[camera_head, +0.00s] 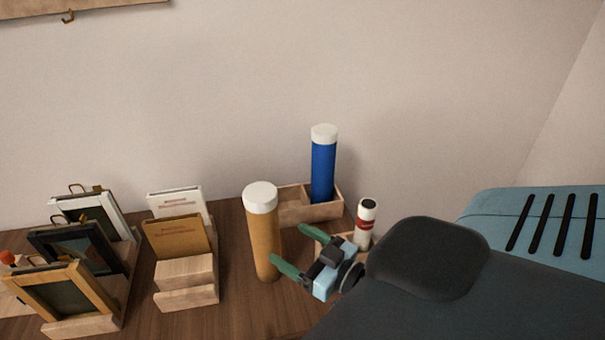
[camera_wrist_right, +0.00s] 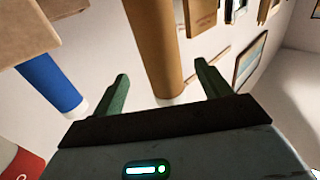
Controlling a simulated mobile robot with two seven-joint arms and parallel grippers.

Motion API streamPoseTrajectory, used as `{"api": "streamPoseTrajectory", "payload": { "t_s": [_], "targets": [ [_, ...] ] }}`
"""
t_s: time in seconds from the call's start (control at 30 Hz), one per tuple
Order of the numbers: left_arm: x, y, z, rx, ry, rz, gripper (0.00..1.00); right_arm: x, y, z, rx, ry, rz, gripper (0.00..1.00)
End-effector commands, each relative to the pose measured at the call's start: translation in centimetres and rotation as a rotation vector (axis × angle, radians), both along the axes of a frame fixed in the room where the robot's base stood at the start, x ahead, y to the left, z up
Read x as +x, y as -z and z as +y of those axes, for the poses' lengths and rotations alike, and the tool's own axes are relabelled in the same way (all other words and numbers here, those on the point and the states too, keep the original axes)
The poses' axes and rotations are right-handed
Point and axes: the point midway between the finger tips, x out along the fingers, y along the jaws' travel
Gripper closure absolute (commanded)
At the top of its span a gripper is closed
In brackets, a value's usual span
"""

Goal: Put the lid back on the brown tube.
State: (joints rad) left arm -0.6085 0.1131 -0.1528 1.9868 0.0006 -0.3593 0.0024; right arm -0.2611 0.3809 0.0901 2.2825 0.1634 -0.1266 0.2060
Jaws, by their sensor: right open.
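The brown tube (camera_head: 265,243) stands upright on the wooden table. A white lid (camera_head: 261,196) sits on its top end; I cannot tell how firmly it is seated. My right gripper (camera_head: 290,246) is open and empty beside the tube's right side, below the lid in the picture. In the right wrist view the brown tube (camera_wrist_right: 155,45) shows between the two green fingers of my right gripper (camera_wrist_right: 161,72), with the white lid (camera_wrist_right: 170,101) partly hidden by the gripper body. My left gripper is not in view.
A blue tube (camera_head: 323,175) with a white cap stands in a wooden tray (camera_head: 293,207) behind. A white and red tube (camera_head: 365,226) stands right of my gripper. Book stands (camera_head: 187,274) and picture frames (camera_head: 64,295) are on the left.

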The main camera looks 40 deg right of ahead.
Motion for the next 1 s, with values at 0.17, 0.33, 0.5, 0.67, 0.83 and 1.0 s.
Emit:
{"api": "streamPoseTrajectory", "payload": {
  "t_s": [0.17,0.33,0.5,0.67,0.83,1.0],
  "targets": [
    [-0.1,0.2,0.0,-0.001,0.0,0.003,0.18,-1.5,0.0,-0.2,0.001,-0.001,0.001,0.23],
    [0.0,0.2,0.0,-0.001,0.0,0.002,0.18,-1.8,-0.1,-0.3,0.0,0.0,0.0,0.23],
    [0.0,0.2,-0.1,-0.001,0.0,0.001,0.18,-1.8,-0.1,-0.3,0.0,-0.001,-0.001,0.23],
    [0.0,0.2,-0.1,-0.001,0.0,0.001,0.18,-1.8,-0.1,-0.3,0.0,-0.001,-0.001,0.23],
    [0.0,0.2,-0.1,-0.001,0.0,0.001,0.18,-1.8,-0.1,-0.3,0.0,-0.001,-0.001,0.23],
    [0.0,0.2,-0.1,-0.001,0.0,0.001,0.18,-1.8,-0.1,-0.3,0.0,-0.001,-0.001,0.23]
  ]
}}
